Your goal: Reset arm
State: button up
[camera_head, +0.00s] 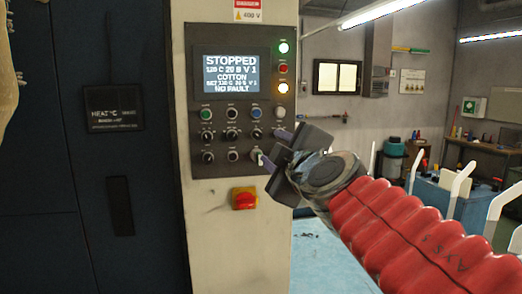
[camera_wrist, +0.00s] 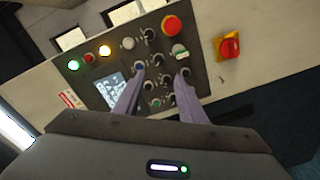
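My gripper (camera_head: 270,148) is in front of the lower right of the control panel (camera_head: 230,178). Its two purple-grey fingers stand apart with nothing between them. The wrist view shows the fingers (camera_wrist: 160,78) pointing at the panel's knobs and buttons. I cannot tell whether a fingertip touches a knob. The screen (camera_head: 230,72) reads STOPPED, COTTON and NO FAULT. The green lamp (camera_head: 283,47) and amber lamp (camera_head: 283,88) are lit; the red lamp (camera_head: 283,68) looks dim. A red mushroom button (camera_wrist: 171,25) shows in the wrist view; my gripper hides it in the head view.
A red and yellow rotary switch (camera_head: 244,199) sits below the panel. The dark machine door (camera_head: 115,200) is at left. A pale blue surface (camera_head: 320,260) lies below my arm. White upright forms (camera_head: 461,185) and a workbench (camera_head: 480,145) are at right.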

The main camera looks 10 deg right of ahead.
jog(key=shift+s, duration=0.2)
dwell(0.4)
jog(key=s+d+f+m+h, duration=0.2)
jog(key=d+f+m+h, duration=0.1)
jog(key=d+m+h, duration=0.4)
jog(key=s+d+f+m+g, duration=0.1)
jog(key=s+d+f+g, duration=0.2)
jog(key=f, duration=0.3)
jog(key=s+d+f+m+g, duration=0.1)
jog(key=s+d+f+g, duration=0.15)
jog(key=f, duration=0.45)
jog(key=s+a+f+m+g+y, duration=0.1)
jog(key=s+a+f+g+y, duration=0.2)
jog(key=s+a+f, duration=0.3)
jog(key=s+a+f+m+g+y, duration=0.2)
jog(key=s+a+f, duration=0.4)
jog(key=f, duration=0.6)
jog(key=shift+s+a+f+m+g+y, duration=0.3)
jog(key=shift+s+g+y, duration=0.45)
jog(key=shift+s, duration=0.45)
